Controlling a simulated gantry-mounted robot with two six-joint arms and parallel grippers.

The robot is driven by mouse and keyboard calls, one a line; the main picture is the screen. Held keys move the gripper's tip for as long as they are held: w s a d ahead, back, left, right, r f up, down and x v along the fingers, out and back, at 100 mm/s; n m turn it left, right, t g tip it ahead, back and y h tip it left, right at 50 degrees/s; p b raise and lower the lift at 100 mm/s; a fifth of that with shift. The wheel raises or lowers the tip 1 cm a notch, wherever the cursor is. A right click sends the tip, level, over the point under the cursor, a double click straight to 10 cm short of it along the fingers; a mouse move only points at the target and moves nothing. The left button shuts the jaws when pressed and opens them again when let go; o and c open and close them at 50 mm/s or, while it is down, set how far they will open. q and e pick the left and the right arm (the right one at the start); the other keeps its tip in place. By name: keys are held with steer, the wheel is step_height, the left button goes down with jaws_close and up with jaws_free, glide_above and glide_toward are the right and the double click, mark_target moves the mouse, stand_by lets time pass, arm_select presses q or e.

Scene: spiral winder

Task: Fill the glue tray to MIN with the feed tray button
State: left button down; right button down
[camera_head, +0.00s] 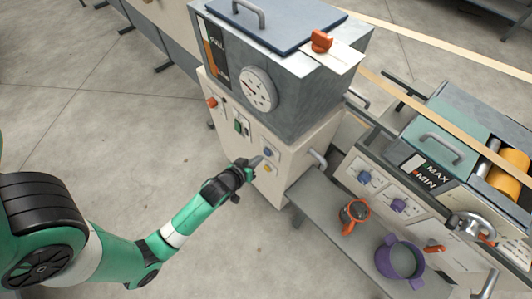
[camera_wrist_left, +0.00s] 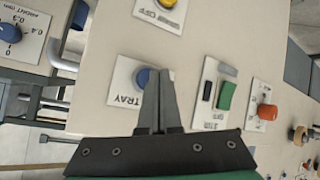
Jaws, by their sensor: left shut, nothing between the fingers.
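My left gripper (camera_head: 257,161) is shut and empty, its fingertips close to the front panel of the glue cabinet. The blue feed tray button (camera_head: 267,152) is just beside the tips. In the left wrist view, the blue button (camera_wrist_left: 143,77) sits on a plate reading TRAY, and the shut fingers (camera_wrist_left: 157,74) partly cover its right side. I cannot tell whether they touch it. The glue tray unit (camera_head: 452,125) stands at the right, with a MAX and MIN gauge (camera_head: 428,173) on its front. I cannot make out the glue level. My right gripper is not in view.
A yellow button (camera_head: 267,168) is just below the blue one. A green switch (camera_head: 240,127) and red knob (camera_head: 212,103) are farther left. Floor at left is clear.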

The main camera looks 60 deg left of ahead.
arm_select(q)
steer(key=shift+w, duration=0.15)
steer(key=shift+w+a, duration=0.1)
steer(key=shift+w, duration=0.2)
steer(key=shift+w+a, duration=0.15)
steer(key=shift+w, duration=0.25)
stand_by(7.2)
